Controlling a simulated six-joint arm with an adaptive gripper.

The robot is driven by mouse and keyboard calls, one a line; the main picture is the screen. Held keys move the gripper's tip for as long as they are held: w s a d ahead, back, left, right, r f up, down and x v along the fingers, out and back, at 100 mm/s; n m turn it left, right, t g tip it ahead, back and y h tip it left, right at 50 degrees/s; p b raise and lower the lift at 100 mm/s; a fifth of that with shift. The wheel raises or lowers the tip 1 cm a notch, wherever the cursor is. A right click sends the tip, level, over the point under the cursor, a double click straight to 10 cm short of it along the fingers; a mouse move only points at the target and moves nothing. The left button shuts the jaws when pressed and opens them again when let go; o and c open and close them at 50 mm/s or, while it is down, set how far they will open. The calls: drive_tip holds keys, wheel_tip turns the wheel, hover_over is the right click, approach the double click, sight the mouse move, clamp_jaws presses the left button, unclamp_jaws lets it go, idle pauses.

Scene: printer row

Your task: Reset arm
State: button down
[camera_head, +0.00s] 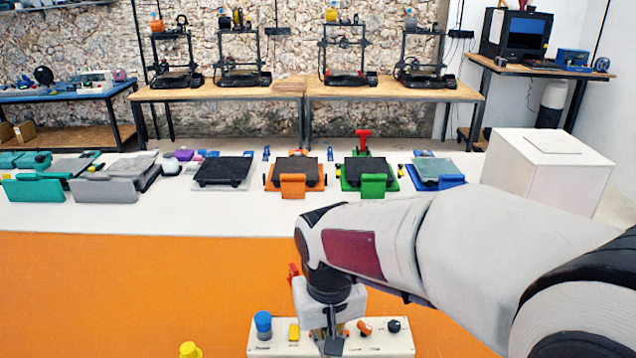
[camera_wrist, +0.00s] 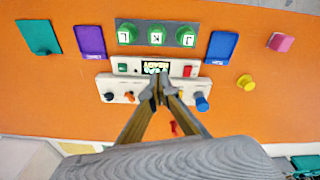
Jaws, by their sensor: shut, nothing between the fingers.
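My arm reaches in from the right in the head view and bends down to my gripper (camera_head: 331,343), which points down over a white control panel (camera_head: 268,349). In the wrist view my gripper (camera_wrist: 160,88) is shut and empty, with its fingertips together in front of the panel (camera_wrist: 107,80). The panel carries a blue knob (camera_head: 263,325), a yellow block-shaped control (camera_head: 294,332), an orange control (camera_head: 365,327) and a black knob (camera_head: 394,326). The fingers hide the panel's middle. I cannot tell whether the fingertips touch it.
Beyond the panel in the wrist view lie a grey strip with green knobs (camera_wrist: 157,34), teal (camera_wrist: 39,37), purple (camera_wrist: 90,42) and blue (camera_wrist: 222,46) plates. A yellow knob (camera_head: 190,349) stands left. A white box (camera_head: 540,170) and several printer-like units (camera_head: 222,172) line the white counter.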

drive_tip(key=s+d+r+m+t, duration=0.1)
drive_tip(key=s+d+r+t, duration=0.1)
drive_tip(key=s+d+r, duration=0.2)
drive_tip(key=s+d+r+m+t, duration=0.2)
drive_tip(key=s+d+r, duration=0.2)
drive_tip(key=s+d, duration=0.7)
drive_tip(key=shift+s+d+r, duration=0.3)
drive_tip(key=shift+s, duration=0.25)
drive_tip(key=c, duration=2.8)
unclamp_jaws()
